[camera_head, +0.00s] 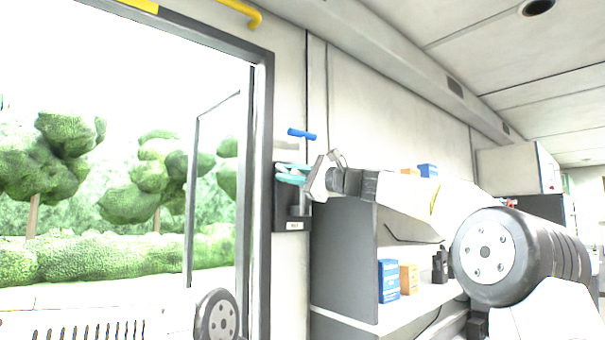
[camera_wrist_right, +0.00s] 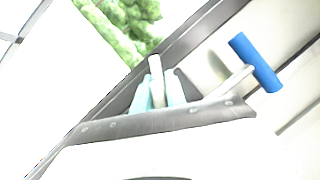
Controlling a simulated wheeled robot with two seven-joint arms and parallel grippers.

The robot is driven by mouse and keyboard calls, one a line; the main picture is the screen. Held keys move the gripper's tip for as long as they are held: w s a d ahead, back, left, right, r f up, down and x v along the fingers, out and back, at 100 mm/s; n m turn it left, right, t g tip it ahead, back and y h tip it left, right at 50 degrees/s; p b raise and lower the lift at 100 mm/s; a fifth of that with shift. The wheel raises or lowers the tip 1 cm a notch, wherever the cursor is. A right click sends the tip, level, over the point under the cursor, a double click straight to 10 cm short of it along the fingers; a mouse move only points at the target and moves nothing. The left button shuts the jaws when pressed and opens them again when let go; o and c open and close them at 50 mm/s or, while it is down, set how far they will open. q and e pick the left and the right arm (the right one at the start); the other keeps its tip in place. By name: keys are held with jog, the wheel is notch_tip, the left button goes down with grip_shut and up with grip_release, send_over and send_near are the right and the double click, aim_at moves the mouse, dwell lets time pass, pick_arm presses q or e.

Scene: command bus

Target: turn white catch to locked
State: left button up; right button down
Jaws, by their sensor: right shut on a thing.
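The white catch (camera_wrist_right: 156,80) shows in the right wrist view as a slim white lever standing between two teal fingertips. My right gripper (camera_wrist_right: 157,92) is shut on it, with one finger on each side. In the head view my right gripper (camera_head: 290,173) reaches left to the wall beside the door frame, in front of a dark plate (camera_head: 283,212). The catch is too small and covered to make out there. Which setting the catch points to cannot be read. My left gripper is not in view.
A blue T-shaped handle (camera_head: 302,134) on a pale shaft stands close to my right gripper; it also shows in the wrist view (camera_wrist_right: 256,62). The door frame (camera_head: 264,200) is just left. A grey shelf unit (camera_head: 343,260) with blue boxes (camera_head: 388,281) stands below my right arm.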

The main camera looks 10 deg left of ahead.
jog(key=n+h, duration=0.1)
jog(key=n, duration=0.2)
jog(key=f+n+g, duration=0.1)
jog(key=n, duration=0.1)
jog(key=shift+s+a+n+g+h, duration=0.1)
jog(key=shift+n+g+h, duration=0.2)
jog(key=shift+n+h, duration=0.1)
dwell(0.4)
jog(key=c, duration=1.4)
grip_release()
jog(key=v, duration=0.7)
jog(key=shift+s+d, duration=0.15)
jog(key=shift+d, duration=0.2)
jog(key=shift+d, duration=0.1)
